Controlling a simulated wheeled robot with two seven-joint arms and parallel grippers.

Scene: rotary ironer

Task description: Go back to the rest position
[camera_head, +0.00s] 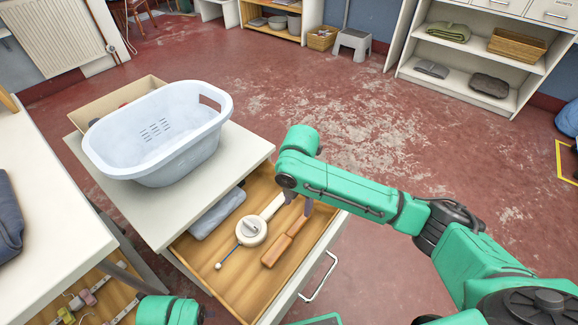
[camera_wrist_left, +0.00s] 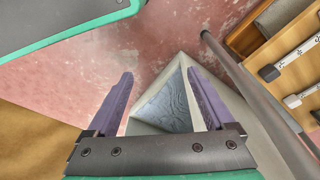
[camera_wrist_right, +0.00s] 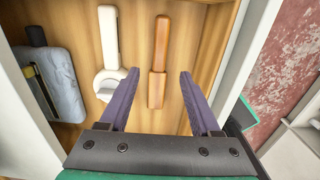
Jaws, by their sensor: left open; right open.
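My right gripper (camera_head: 298,200) hangs over the open wooden drawer (camera_head: 243,287) in the head view, its purple fingers pointing down. In the right wrist view the fingers of this gripper (camera_wrist_right: 158,77) are apart with nothing held between them. An orange-brown wooden-handled tool (camera_wrist_right: 158,60) and a white round-ended tool (camera_wrist_right: 108,50) lie beyond the fingertips in the drawer. My left gripper (camera_wrist_left: 160,76) is open and empty in the left wrist view, above a white-edged bin-like shape (camera_wrist_left: 172,106). In the head view only part of the left arm shows at the bottom left.
A pale blue laundry basket (camera_head: 160,130) stands on the cabinet top (camera_head: 245,143) above the drawer. A white table (camera_head: 35,200) is at the left. The red floor beyond is largely clear.

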